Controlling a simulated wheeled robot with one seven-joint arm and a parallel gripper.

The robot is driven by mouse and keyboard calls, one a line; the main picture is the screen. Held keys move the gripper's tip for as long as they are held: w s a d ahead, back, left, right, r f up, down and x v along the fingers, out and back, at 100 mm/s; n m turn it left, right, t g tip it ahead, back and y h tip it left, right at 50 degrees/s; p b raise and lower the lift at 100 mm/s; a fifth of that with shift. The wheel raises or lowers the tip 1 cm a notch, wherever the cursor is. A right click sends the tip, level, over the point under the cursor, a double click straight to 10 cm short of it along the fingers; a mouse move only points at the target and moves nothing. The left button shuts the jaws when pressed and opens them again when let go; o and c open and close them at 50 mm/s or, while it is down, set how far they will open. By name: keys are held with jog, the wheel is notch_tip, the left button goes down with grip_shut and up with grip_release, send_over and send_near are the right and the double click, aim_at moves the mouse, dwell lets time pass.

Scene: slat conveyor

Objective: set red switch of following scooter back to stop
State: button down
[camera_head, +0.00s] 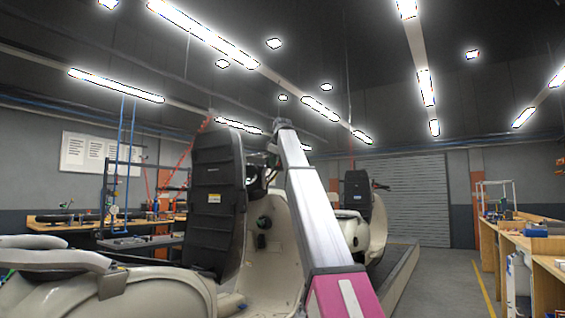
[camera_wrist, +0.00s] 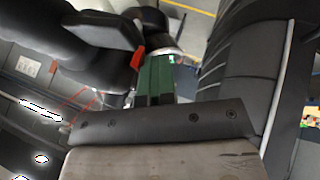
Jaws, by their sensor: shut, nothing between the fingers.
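In the wrist view my gripper (camera_wrist: 154,62) shows as green fingers side by side, shut and empty. A small red piece, likely the red switch (camera_wrist: 138,57), shows just left of the fingertips, close to black handlebar parts (camera_wrist: 95,28). I cannot tell whether they touch, or the switch's setting. In the head view my gripper is hidden.
In the head view, workbenches (camera_head: 530,250) stand at the right and another bench (camera_head: 60,225) at the left. A shutter door (camera_head: 415,195) is at the back. The right aisle is clear.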

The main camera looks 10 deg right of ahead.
jog(key=shift+w+m, duration=0.25)
jog(key=shift+m, duration=0.05)
jog(key=shift+d, duration=0.15)
jog(key=shift+s+d, duration=0.45)
jog(key=shift+d, duration=0.15)
